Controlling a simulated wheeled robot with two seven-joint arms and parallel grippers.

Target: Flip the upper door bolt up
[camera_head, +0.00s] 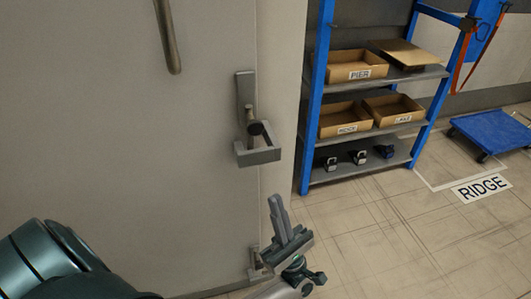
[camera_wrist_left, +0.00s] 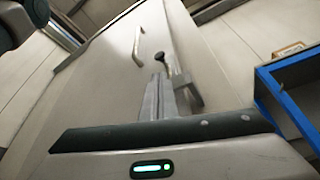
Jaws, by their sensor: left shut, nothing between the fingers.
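The upper door bolt (camera_head: 245,93) is a grey metal fitting near the right edge of the pale door (camera_head: 110,120). It has an upright plate, a dark round knob and a bracket at its lower end. My left gripper (camera_head: 276,204) is below and slightly right of this bolt in the head view, shut and empty, apart from it in the picture. In the left wrist view the closed fingers (camera_wrist_left: 155,88) point up beside the bolt (camera_wrist_left: 186,92); whether they touch it is unclear there. My right gripper is out of view.
A lower bolt (camera_head: 256,262) sits near the door's bottom, partly behind my gripper. A bar handle (camera_head: 168,38) is higher up on the door. A blue shelf rack (camera_head: 314,100) with boxes stands right of the door, and a blue cart (camera_head: 490,132) farther right. Floor between is clear.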

